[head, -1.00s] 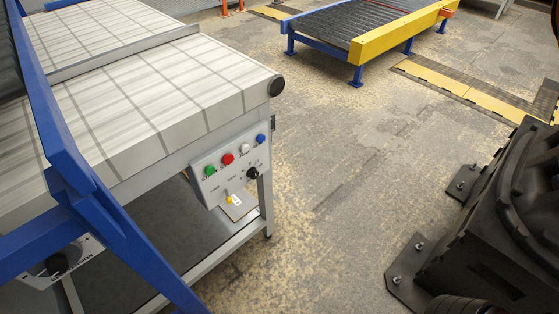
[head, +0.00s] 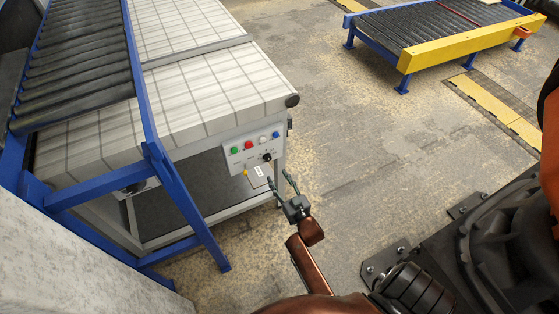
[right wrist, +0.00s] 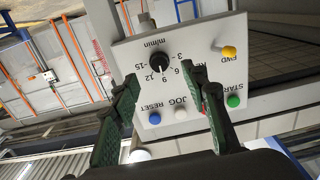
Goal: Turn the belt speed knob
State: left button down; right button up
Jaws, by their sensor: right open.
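The belt speed knob (head: 267,157) is a small black dial on the light grey control panel (head: 237,160) at the conveyor's near corner. In the right wrist view the knob (right wrist: 160,62) sits inside a scale marked 3 to 15 with "m/min"; its exact setting is hard to read. My right gripper (head: 281,180) is open and empty, just in front of and below the panel. In the right wrist view its green fingers (right wrist: 160,85) frame the knob left and right, apart from it. My left gripper is not in view.
Green (head: 234,150), red (head: 248,145), white (head: 263,140) and blue (head: 276,135) buttons line the panel near the knob. A yellow switch (head: 246,173) is below. The blue roller-conveyor frame (head: 190,205) stands left. Floor right of the panel is clear.

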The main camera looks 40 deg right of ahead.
aim_at(269, 160)
jog(key=x, duration=0.2)
jog(key=b+x, duration=0.1)
jog(key=x, duration=0.1)
jog(key=r+b+x, duration=0.1)
jog(key=x, duration=0.2)
jog(key=shift+d+r, duration=0.1)
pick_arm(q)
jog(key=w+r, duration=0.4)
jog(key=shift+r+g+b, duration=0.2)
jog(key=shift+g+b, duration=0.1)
pick_arm(e)
jog(key=shift+x, duration=0.8)
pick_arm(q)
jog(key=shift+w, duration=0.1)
pick_arm(e)
jog(key=shift+r, duration=0.15)
jog(key=shift+c, duration=0.6)
grip_shut()
